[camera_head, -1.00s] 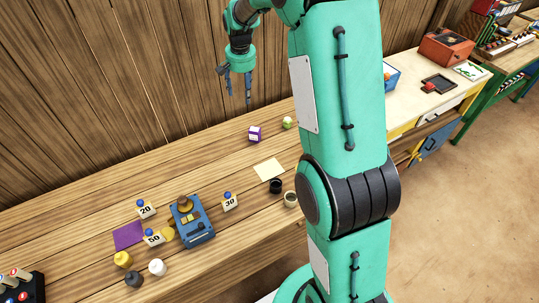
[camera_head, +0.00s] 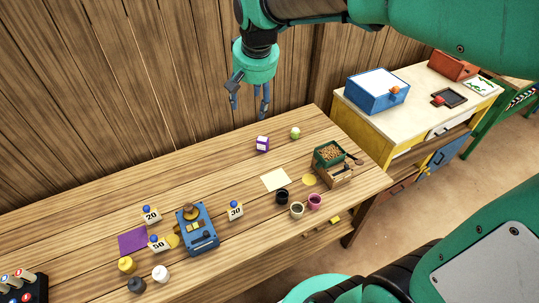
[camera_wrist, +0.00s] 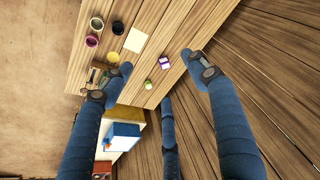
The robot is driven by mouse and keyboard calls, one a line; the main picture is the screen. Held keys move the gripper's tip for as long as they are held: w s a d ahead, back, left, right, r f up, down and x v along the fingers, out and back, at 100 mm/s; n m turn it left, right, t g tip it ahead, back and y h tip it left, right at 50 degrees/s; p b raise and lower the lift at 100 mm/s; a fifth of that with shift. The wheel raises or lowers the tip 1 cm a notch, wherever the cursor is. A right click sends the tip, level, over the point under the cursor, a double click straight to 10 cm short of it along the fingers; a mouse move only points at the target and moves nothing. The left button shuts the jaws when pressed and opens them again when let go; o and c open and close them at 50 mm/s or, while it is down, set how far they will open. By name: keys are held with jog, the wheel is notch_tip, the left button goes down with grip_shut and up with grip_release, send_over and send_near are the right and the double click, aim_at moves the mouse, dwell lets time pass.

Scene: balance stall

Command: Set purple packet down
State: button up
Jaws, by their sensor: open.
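The purple packet (camera_head: 262,144), purple with a white face, rests on the wooden table (camera_head: 110,222) near the back edge by the plank wall. It also shows in the wrist view (camera_wrist: 165,62), apart from my fingers. My gripper (camera_head: 251,104) is open and empty, hanging above the back of the table with its fingers down. In the wrist view my gripper (camera_wrist: 156,78) has its fingers spread wide.
A green ball (camera_head: 295,132) sits right of the packet, with a cream sheet (camera_head: 275,180) in front. A green grain box (camera_head: 333,156) and cups (camera_head: 297,209) stand at the right. Number tags surround a blue scale (camera_head: 198,238). The plank wall (camera_head: 130,90) is close behind.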

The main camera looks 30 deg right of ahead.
jog(key=s+a+n+t, duration=0.1)
jog(key=s+a, duration=0.1)
jog(key=s, duration=1)
jog(key=s+a+n+t, duration=0.1)
jog(key=s+a+n, duration=0.1)
jog(key=s, duration=1)
jog(key=shift+a, duration=0.6)
jog(key=shift+w+f, duration=0.1)
notch_tip(320, 180, down, 6)
jog(key=b, duration=0.6)
jog(key=shift+f, duration=0.15)
